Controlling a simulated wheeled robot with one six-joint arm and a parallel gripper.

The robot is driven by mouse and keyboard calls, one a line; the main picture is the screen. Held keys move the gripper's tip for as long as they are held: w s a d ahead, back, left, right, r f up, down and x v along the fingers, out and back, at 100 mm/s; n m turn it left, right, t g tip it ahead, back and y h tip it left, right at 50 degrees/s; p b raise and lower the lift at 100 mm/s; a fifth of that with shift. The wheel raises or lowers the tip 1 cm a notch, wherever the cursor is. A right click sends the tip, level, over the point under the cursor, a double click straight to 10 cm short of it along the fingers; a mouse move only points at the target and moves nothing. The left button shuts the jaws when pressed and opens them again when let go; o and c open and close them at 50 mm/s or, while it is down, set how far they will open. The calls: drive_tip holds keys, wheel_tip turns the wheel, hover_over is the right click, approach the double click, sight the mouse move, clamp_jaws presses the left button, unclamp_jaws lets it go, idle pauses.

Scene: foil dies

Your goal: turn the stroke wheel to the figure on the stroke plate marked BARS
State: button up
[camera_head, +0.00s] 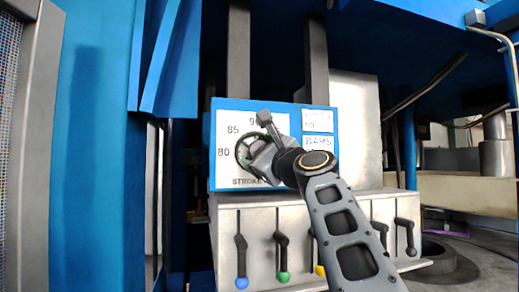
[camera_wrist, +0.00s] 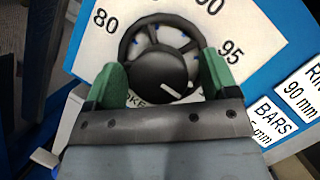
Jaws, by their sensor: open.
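The stroke wheel (camera_wrist: 133,46) is a dark spoked ring with a black hub knob (camera_wrist: 155,70) bearing a white mark, which points to the lower right in the wrist view. The white dial face (camera_wrist: 86,48) shows 80, 90 and 95 there; the head view shows 80, 85 and part of a 90s figure. My gripper (camera_wrist: 164,76) is open, its green fingers on either side of the hub, over the wheel's lower part. I cannot tell whether they touch it. The BARS plate (camera_wrist: 273,118) reads "5 mm", its front digits hidden by my gripper. The wheel (camera_head: 240,152) is partly covered in the head view.
A second plate (camera_wrist: 303,92) reads "90 mm" above BARS. Below the blue box (camera_head: 220,104), a grey panel (camera_head: 225,215) carries several levers, including blue-tipped (camera_head: 241,262) and green-tipped (camera_head: 283,264) ones, under my arm. Blue press columns stand at the left.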

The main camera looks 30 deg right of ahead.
drive_tip(key=shift+w, duration=0.1)
drive_tip(key=c, duration=0.9)
